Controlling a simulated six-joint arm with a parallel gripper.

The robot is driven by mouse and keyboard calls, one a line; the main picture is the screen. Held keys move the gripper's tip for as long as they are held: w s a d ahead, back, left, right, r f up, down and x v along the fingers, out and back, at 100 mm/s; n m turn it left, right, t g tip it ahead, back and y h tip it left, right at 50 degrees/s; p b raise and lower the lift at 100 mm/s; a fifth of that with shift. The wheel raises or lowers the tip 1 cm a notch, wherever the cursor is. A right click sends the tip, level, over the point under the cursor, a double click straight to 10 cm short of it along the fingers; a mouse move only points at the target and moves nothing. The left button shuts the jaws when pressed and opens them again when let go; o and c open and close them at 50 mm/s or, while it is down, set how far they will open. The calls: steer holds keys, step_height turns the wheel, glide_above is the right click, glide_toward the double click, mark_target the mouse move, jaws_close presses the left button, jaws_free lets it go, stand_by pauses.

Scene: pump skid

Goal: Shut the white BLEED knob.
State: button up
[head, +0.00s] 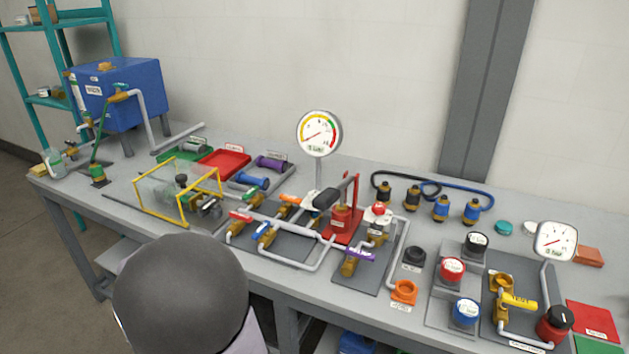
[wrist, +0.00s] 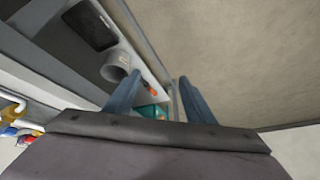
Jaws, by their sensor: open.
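No lettering reading BLEED can be made out. A small white round part with a red top (head: 377,212) stands on the pipework right of the red hand pump (head: 342,222); I cannot tell if it is the BLEED knob. A flat white disc (head: 530,228) lies at the back right, left of the gauge, its lettering unreadable. My gripper (wrist: 160,76) shows in the wrist view with two blue-grey fingers apart and nothing between them. It points past a bench edge toward the floor, away from these parts. In the head view the gripper is not visible.
A large gauge (head: 318,133) rises mid-bench, and a smaller gauge (head: 556,241) stands at right. Black (head: 476,244), red (head: 452,270) and blue (head: 466,312) knobs sit on a stepped block. A yellow-framed guard (head: 181,222) stands left. My arm covers the front left bench edge.

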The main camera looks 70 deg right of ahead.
steer(key=w+d+r+m+t+h+p, duration=0.1)
steer(key=d+r+m+h, duration=0.15)
steer(key=d, duration=0.55)
steer(key=w+d+r+m+t+h+p, duration=0.1)
steer(key=d+r+m, duration=0.15)
steer(key=d, duration=0.45)
steer(key=s+d+r+m+h+p, duration=0.1)
steer(key=s+d+r+h, duration=0.1)
steer(key=d, duration=0.4)
steer(key=s+d+r+m+h+p, duration=0.1)
steer(key=s+d+r+m+h, duration=0.1)
steer(key=d, duration=0.4)
steer(key=s+d+r+m+h+p, duration=0.1)
steer(key=s+d+r+h, duration=0.1)
steer(key=d, duration=0.4)
steer(key=shift+s+d+r+g+h, duration=0.15)
steer(key=shift+s+r, duration=0.15)
steer(key=shift+r, duration=0.3)
steer(key=shift+s+a+r+g+h, duration=0.15)
steer(key=shift+s+r, duration=0.1)
steer(key=shift+r, duration=0.3)
steer(key=s+d+f+m+h+b, duration=0.1)
steer(key=s+d+f+h+b, duration=0.1)
steer(key=s+d+h+b, duration=0.5)
steer(key=s+d+f+n+y+b, duration=0.2)
steer(key=d+n+b, duration=0.1)
steer(key=d+b, duration=0.2)
steer(key=shift+d+f+y, duration=0.3)
steer(key=shift+d+y, duration=0.05)
steer(key=shift+d, duration=0.5)
